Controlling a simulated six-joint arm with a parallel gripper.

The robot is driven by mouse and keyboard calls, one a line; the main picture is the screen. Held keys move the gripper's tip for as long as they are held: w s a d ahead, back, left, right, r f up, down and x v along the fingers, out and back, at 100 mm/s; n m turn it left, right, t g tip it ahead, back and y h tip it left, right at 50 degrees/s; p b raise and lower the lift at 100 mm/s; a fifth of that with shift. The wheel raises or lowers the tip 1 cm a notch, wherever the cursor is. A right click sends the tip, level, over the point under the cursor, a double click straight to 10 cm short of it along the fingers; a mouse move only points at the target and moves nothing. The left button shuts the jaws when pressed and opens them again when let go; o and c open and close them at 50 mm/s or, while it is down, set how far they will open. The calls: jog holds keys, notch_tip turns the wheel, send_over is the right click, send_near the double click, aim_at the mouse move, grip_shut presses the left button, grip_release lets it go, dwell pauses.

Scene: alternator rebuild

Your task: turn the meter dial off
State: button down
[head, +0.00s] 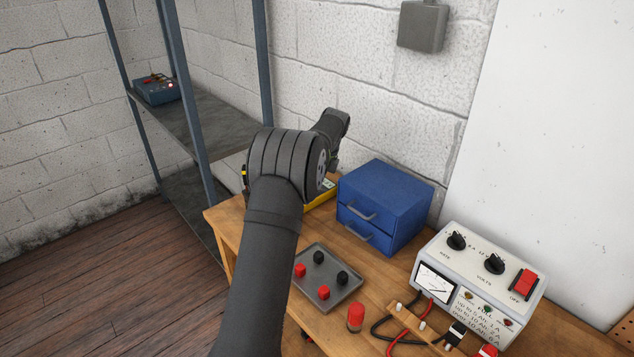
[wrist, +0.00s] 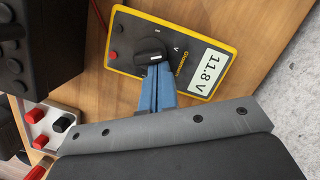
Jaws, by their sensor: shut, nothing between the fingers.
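The meter (wrist: 125,48) has a dark face, a yellow rim and a lit display (wrist: 205,66) reading 11.8 V. It lies on the wooden bench in the wrist view. Its black dial (wrist: 150,57) is in the middle of the face, beside a V mark. My gripper (wrist: 160,70) has blue fingers, shut and empty, with the tips at the dial's lower edge. I cannot tell whether they touch it. The head view hides the fingers.
A blue drawer box (head: 388,207) stands close to the meter. A metal tray (head: 322,302) holds red and black caps. A grey charger (head: 478,285) with leads is at right. A shelf (head: 215,125) stands at left; the wall is behind the bench.

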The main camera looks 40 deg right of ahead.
jog(key=shift+w, duration=0.15)
jog(key=shift+w+a+n, duration=0.1)
jog(key=shift+n, duration=0.3)
jog(key=n, duration=0.3)
jog(key=shift+w+g+y, duration=0.2)
jog(key=shift+g+y, duration=0.1)
jog(key=shift+g, duration=0.1)
jog(key=shift+w+n, duration=0.15)
jog(key=shift+n, duration=0.15)
jog(key=shift+w+n, duration=0.15)
jog(key=shift+n, duration=0.45)
jog(key=shift+w, duration=0.5)
